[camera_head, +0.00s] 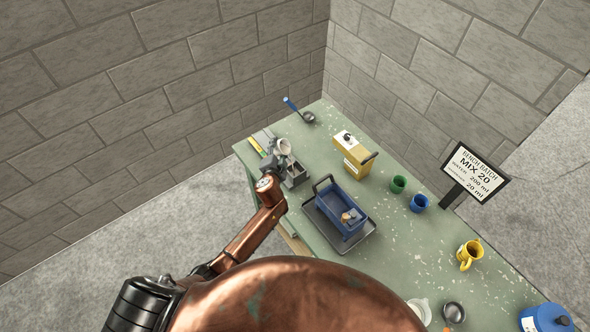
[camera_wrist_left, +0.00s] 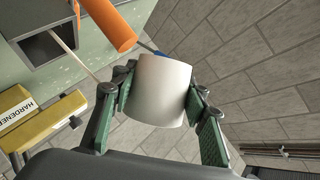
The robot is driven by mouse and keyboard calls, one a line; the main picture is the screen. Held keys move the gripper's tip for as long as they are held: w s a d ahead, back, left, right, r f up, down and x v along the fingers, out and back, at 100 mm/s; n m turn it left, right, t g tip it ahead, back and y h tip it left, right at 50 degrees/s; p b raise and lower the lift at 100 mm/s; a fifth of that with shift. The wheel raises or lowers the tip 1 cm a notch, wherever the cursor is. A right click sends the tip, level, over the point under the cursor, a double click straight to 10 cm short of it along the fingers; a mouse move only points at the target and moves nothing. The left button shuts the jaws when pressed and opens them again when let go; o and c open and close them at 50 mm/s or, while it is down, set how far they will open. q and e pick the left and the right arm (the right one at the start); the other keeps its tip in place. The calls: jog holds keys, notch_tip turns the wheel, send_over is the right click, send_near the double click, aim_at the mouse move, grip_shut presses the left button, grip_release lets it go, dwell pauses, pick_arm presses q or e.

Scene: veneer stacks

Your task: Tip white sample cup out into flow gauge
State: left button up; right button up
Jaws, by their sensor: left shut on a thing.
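My left gripper (camera_head: 279,158) is at the far left end of the green bench. In the left wrist view its fingers (camera_wrist_left: 160,105) are shut on the white sample cup (camera_wrist_left: 163,88), one on each side. In the head view the cup (camera_head: 284,146) shows small and pale at the gripper's tip, beside and above a grey divided box (camera_head: 297,180). The cup's inside is hidden in the wrist view, and its tilt is hard to tell. I cannot make out for sure which thing is the flow gauge. My right gripper is not in view.
The grey box holds an orange-handled tool (camera_wrist_left: 110,25). A blue-handled ladle (camera_head: 308,117), yellow hardener can (camera_head: 352,155), blue crate (camera_head: 330,209) on a dark tray, green cup (camera_head: 398,184), blue cup (camera_head: 419,203), yellow mug (camera_head: 468,255) and sign (camera_head: 474,173) stand around. Block walls rise behind.

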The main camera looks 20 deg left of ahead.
pick_arm(q)
jog(key=shift+f+b, duration=0.15)
jog(key=shift+b, duration=0.15)
jog(key=shift+r+m+y, duration=0.3)
jog(key=shift+m+y, duration=0.1)
jog(key=shift+m, duration=0.2)
dwell(0.4)
jog(key=shift+d+r+m+t+y+b, duration=0.25)
jog(key=shift+r+m+y+b, duration=0.2)
jog(key=shift+m, duration=0.35)
dwell(1.0)
jog(key=shift+d+f+m+t+y+b, duration=0.3)
jog(key=shift+f+b, duration=0.55)
jog(key=shift+b, duration=0.4)
jog(key=shift+d+f+b, duration=0.2)
jog(key=shift+d+b, duration=0.05)
jog(key=shift+b, duration=0.05)
jog(key=shift+d+f+m+b, duration=0.1)
jog(key=shift+f+m+b, duration=0.1)
jog(key=shift+m+b, duration=0.15)
jog(key=shift+d+r+m+t+y+b, duration=0.25)
jog(key=shift+m+y+b, duration=0.1)
jog(key=shift+m+b, duration=0.15)
